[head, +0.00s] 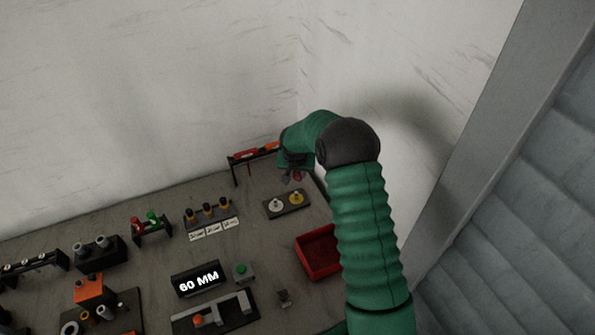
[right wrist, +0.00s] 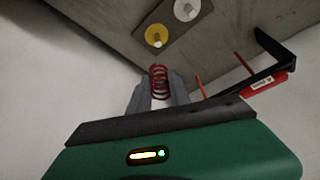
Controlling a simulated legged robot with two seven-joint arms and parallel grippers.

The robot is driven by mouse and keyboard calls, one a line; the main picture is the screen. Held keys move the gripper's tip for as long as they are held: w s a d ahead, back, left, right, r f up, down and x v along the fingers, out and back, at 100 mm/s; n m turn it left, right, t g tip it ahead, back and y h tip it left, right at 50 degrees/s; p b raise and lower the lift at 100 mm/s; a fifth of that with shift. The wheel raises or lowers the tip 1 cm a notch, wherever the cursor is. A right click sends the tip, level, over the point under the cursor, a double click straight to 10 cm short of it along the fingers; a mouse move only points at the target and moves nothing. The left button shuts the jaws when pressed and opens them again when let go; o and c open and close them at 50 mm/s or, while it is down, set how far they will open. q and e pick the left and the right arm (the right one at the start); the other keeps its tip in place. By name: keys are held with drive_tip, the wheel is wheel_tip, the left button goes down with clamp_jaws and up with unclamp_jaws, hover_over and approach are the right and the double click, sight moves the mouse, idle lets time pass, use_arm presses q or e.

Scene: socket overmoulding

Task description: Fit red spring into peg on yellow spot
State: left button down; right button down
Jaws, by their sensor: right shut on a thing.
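My right gripper (right wrist: 157,92) is shut on the red spring (right wrist: 158,80), whose coils show between the fingertips in the right wrist view. In the head view the gripper (head: 291,177) is small and dark, with a bit of red at its tip. The yellow spot with its peg (right wrist: 155,37) lies on a dark plate beside a white spot (right wrist: 186,10). In the head view the yellow spot (head: 294,198) is just below the gripper. The spring appears apart from the peg; the exact height is unclear. My left gripper is not in view.
A black rack with red and orange parts (head: 255,152) stands at the back, close to my right gripper. A red bin (head: 318,252) is at the right. A display reading 60 MM (head: 198,280) and several fixtures fill the left. Walls close the back.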

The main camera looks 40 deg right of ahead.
drive_tip(key=b, duration=0.3)
hover_over(296, 192)
wheel_tip(296, 192, down, 5)
drive_tip(key=shift+r, duration=0.1)
drive_tip(key=shift+s+f+b, duration=0.15)
drive_tip(key=shift+f+b, duration=0.45)
drive_tip(key=shift+w+f, duration=0.15)
drive_tip(key=shift+w, duration=0.05)
drive_tip(key=shift+s, duration=0.1)
drive_tip(key=shift+f+b, duration=1.85)
drive_tip(key=shift+f, duration=0.6)
drive_tip(key=c, duration=1.1)
unclamp_jaws()
drive_tip(key=shift+r, duration=0.1)
